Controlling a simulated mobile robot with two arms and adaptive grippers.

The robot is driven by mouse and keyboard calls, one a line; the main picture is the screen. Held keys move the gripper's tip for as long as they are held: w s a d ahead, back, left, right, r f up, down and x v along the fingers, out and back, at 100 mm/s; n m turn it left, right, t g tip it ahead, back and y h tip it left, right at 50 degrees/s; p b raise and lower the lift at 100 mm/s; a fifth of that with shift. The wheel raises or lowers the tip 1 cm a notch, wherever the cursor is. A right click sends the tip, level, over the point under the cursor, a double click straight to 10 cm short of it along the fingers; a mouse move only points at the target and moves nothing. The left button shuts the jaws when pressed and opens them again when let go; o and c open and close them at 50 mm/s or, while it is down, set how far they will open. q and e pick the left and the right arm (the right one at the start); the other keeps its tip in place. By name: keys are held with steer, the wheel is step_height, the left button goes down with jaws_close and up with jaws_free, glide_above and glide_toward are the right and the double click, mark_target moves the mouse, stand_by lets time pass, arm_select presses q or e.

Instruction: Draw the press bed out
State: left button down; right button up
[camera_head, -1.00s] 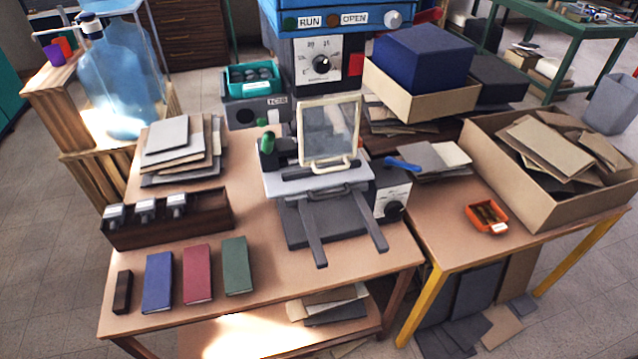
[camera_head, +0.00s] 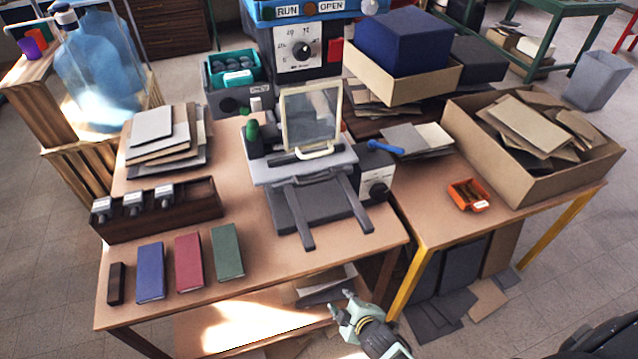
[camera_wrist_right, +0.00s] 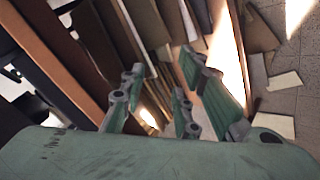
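The small press stands on the middle of the wooden table. Its light grey bed (camera_head: 264,173) has a dark bar handle (camera_head: 318,179) on its front edge. Two dark rails (camera_head: 301,228) reach forward below the bed, over a dark base. The clear framed guard (camera_head: 311,117) stands upright above the bed. My right gripper (camera_head: 342,303) is beyond the table's front edge, low and well apart from the handle. In the right wrist view its green fingers (camera_wrist_right: 165,100) are spread with nothing between them. My left gripper is not in view.
A blue book (camera_head: 150,272), a red book (camera_head: 188,262) and a green book (camera_head: 227,252) lie front left. A dark rack (camera_head: 160,222) stands behind them. An orange tray (camera_head: 468,195) and a large cardboard box (camera_head: 535,187) are on the right table. The tabletop before the rails is clear.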

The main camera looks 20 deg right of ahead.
steer(key=w+r+n+t, duration=0.3)
steer(key=w+r, duration=0.4)
steer(key=r, duration=0.6)
steer(key=n+t+p, duration=0.1)
steer(key=n+t, duration=0.2)
glide_toward(317, 182)
steer(key=w, duration=0.1)
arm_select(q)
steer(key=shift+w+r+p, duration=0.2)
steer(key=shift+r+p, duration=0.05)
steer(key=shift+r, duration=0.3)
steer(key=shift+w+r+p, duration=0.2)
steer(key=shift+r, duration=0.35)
arm_select(e)
steer(key=shift+x, duration=3.65)
steer(key=shift+f, duration=0.2)
steer(key=shift+c, duration=0.4)
jaws_close()
